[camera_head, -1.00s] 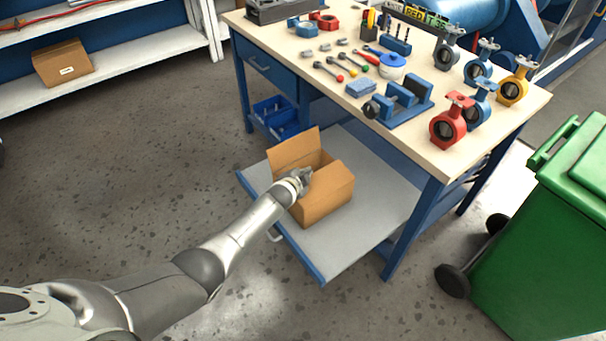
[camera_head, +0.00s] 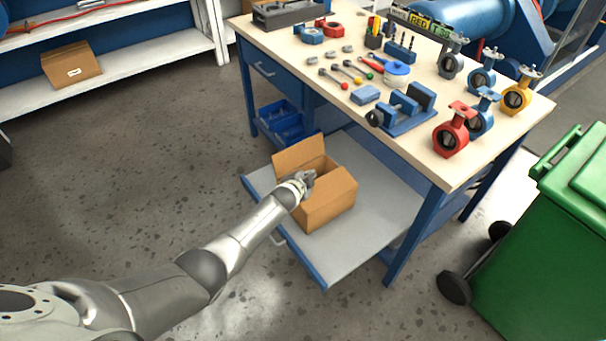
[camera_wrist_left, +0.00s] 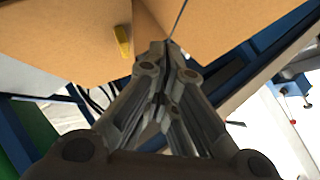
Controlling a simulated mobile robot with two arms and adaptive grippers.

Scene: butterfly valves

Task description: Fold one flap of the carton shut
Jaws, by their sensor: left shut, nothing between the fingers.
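The brown carton (camera_head: 330,206) stands on the grey pull-out shelf (camera_head: 372,222) under the workbench. One flap (camera_head: 299,153) stands up at its far-left side, leaning outward. The right side of the carton top is partly hidden from me. My left gripper (camera_head: 309,179) is shut and empty at the near-left edge of the carton's opening, in front of the raised flap. In the left wrist view the shut fingertips (camera_wrist_left: 165,46) are close to brown cardboard (camera_wrist_left: 70,35); whether they touch it I cannot tell. My right gripper is not in view.
The workbench top (camera_head: 440,168) above carries tools, a vise (camera_head: 405,110) and several valves. Its blue leg (camera_head: 415,238) stands right of the carton. Blue bins (camera_head: 281,122) sit behind it. A green wheeled bin (camera_head: 545,240) stands at right. The floor at left is clear.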

